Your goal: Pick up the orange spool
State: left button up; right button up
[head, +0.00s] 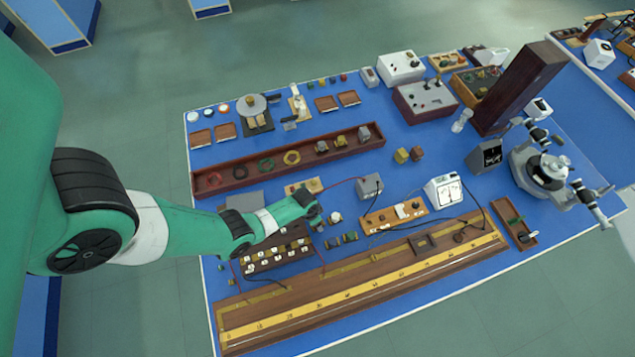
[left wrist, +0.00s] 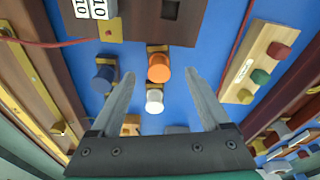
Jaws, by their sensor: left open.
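The orange spool (left wrist: 159,68) shows in the left wrist view, in the gap between the fingertips of my left gripper (left wrist: 160,76). The gripper is open, with one finger on each side of the spool and blue tabletop showing between. A white spool (left wrist: 154,100) is just below it in that view, and a dark blue spool (left wrist: 103,77) is to its left, outside the left finger. In the head view my left gripper (head: 311,203) is over the middle-left of the bench. I cannot make out the orange spool there; the arm may hide it.
A switch board (head: 275,254) stands left of the gripper, and a long wooden rail with a yellow scale (head: 350,292) runs along the near side. A long wooden trough (head: 290,160) lies behind. A red wire runs to a grey box (head: 369,187).

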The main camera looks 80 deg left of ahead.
pick_arm(q)
jog(key=f+b, duration=0.2)
jog(key=w+f+b, duration=0.1)
jog(key=f+b, duration=0.2)
jog(key=shift+f, duration=0.1)
grip_shut()
